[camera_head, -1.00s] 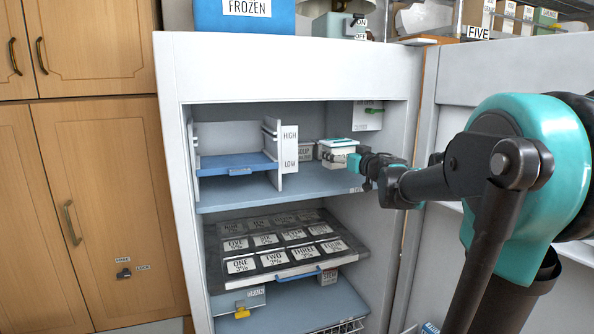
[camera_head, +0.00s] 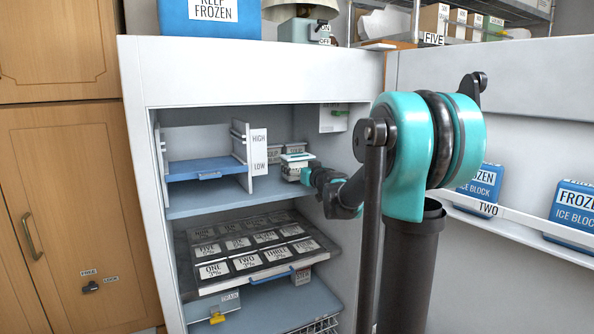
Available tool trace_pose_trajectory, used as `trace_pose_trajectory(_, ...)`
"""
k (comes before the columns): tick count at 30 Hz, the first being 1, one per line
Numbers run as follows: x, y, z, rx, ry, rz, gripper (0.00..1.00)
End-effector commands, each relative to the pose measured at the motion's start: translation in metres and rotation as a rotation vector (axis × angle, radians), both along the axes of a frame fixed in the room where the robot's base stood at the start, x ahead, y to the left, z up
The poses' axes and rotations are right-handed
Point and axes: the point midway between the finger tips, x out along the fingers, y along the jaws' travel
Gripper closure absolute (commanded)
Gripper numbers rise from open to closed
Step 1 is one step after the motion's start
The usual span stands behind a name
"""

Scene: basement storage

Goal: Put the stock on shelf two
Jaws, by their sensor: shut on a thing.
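A small pale container with a teal-trimmed lid (camera_head: 296,163), which looks like the stock, is inside the open fridge, at the right of the upper blue shelf. My gripper (camera_head: 305,175) reaches in from the right and is shut on it; the fingers are small and partly hidden. I cannot tell whether the container touches the shelf. The door shelf labelled TWO (camera_head: 520,222) is at the right, on the inside of the open door. Blue ice blocks stand on it, one at its left part (camera_head: 480,190) and one at the right edge (camera_head: 574,208), with bare room between them.
A blue tray in a white HIGH/LOW rack (camera_head: 205,169) stands left of the container. Grey labelled boxes (camera_head: 273,153) are behind it. A dark rack of numbered cards (camera_head: 245,250) lies below. The fridge's right wall (camera_head: 343,160) is close to my arm.

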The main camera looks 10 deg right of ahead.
Motion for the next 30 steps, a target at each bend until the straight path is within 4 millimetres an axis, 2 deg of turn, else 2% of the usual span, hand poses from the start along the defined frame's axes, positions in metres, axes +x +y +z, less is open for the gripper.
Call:
trace_pose_trajectory(3,0.0,0.0,-0.0089,0.0,0.0,0.0,0.66)
trace_pose_trajectory(14,-0.0001,0.0001,-0.0118,0.0,0.0,0.0,0.66)
trace_pose_trajectory(15,-0.0001,0.0001,-0.0128,0.0,0.0,0.0,0.19)
trace_pose_trajectory(18,-0.0002,0.0,-0.0124,0.0,0.0,0.0,0.06)
trace_pose_trajectory(20,-0.0002,0.0,-0.0124,0.0,0.0,0.0,0.0)
trace_pose_trajectory(30,-0.0002,0.0,-0.0114,0.0,0.0,0.0,0.0)
